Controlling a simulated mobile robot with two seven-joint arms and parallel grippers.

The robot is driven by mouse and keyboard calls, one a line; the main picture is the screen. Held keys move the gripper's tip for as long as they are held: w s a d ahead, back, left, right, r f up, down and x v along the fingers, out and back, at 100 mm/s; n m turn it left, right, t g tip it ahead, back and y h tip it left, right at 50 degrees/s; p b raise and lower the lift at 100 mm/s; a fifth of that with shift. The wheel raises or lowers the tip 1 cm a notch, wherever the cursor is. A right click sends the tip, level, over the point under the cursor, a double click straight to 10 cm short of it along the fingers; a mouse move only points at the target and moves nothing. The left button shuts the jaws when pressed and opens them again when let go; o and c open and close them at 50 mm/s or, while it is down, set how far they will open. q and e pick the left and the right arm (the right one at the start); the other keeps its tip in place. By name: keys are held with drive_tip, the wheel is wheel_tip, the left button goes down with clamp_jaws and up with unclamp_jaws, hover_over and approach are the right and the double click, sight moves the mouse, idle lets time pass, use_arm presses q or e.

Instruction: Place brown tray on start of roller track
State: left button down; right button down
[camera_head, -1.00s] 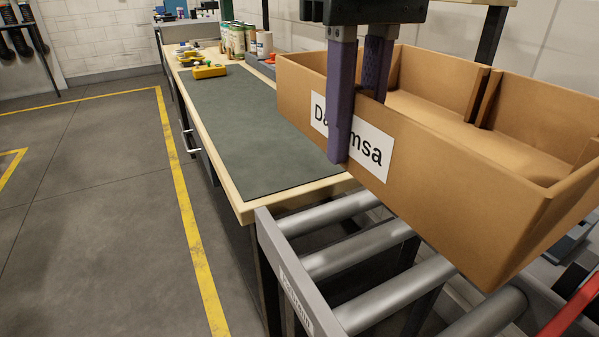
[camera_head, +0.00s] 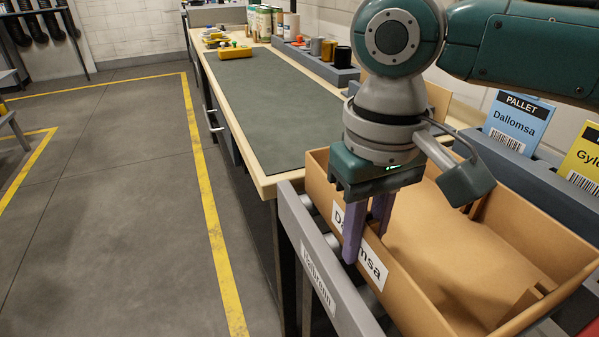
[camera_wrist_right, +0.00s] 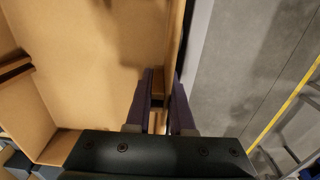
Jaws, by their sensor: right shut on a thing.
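The brown tray (camera_head: 415,318) is an open box with a white "Dallomsa" label on its near-left wall. In the head view it sits low over the roller track (camera_head: 318,262), inside the track's grey side rail. I cannot tell whether its underside touches the rollers. My right gripper (camera_head: 366,248) is shut on the tray's labelled wall, one purple finger outside and one inside. In the right wrist view the fingers (camera_wrist_right: 160,90) straddle the tray wall, with the tray's inside (camera_wrist_right: 85,70) to the left. My left gripper is not in view.
A workbench with a green mat (camera_head: 268,105) adjoins the track at the back. Cans and a yellow device (camera_head: 234,52) stand on it. Blue (camera_head: 517,122) and yellow (camera_head: 583,160) pallet cards stand in a grey holder on the right. Open floor lies left.

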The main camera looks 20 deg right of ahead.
drive_tip(key=shift+f, duration=0.1)
drive_tip(key=c, duration=1.1)
unclamp_jaws()
wheel_tip(320, 180, up, 12)
drive_tip(key=shift+r+p, duration=0.15)
drive_tip(key=shift+p, duration=1)
drive_tip(key=shift+a, duration=0.1)
